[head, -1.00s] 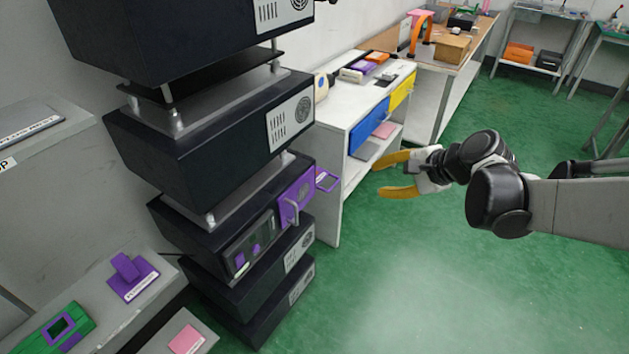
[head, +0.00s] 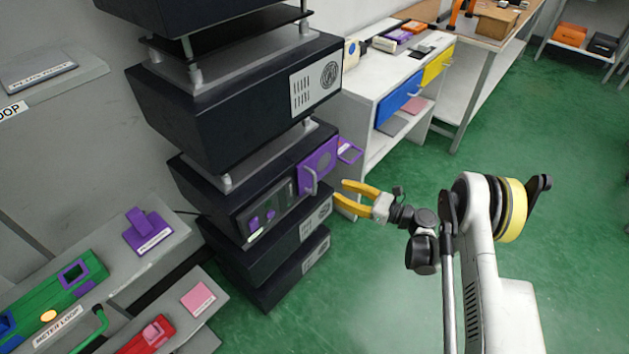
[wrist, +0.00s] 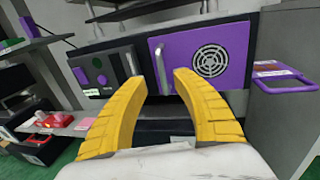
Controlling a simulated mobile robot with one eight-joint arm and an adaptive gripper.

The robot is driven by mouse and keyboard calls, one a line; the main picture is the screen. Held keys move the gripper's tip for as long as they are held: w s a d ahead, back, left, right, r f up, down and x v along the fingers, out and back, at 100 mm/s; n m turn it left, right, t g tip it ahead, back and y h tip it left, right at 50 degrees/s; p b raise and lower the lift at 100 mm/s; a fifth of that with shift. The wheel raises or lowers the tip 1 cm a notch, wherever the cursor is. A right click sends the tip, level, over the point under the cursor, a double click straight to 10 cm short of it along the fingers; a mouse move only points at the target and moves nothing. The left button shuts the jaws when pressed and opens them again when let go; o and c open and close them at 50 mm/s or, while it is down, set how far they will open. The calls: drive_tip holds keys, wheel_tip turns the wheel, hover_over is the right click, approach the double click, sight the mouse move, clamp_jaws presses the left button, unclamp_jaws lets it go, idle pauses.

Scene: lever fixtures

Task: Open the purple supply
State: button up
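The purple supply door (head: 319,158) is a flat purple panel on the front of a black unit in the stack. It looks closed. In the wrist view the purple door (wrist: 228,48) has a round vent grille and a pale vertical bar handle (wrist: 161,70) near its left edge. The handle (head: 312,183) also shows in the head view. My gripper (head: 340,192) has its yellow fingers apart, just right of the handle in the head view. In the wrist view the handle shows between the fingertips of my gripper (wrist: 160,80), with nothing visibly gripped.
A purple ring-shaped piece (head: 349,150) juts out right of the door. A dark panel with purple knobs (wrist: 88,78) is left of it. A white cabinet with a blue drawer (head: 399,97) stands behind. Green floor (head: 390,310) is clear in front.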

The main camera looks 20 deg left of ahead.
sight(314, 191)
drive_tip(key=a, duration=0.3)
drive_tip(key=w+a+b, duration=0.1)
drive_tip(key=a, duration=0.2)
drive_tip(key=w+a, duration=0.1)
drive_tip(key=a, duration=0.2)
drive_tip(key=shift+a, duration=0.3)
drive_tip(key=shift+c, duration=0.5)
clamp_jaws()
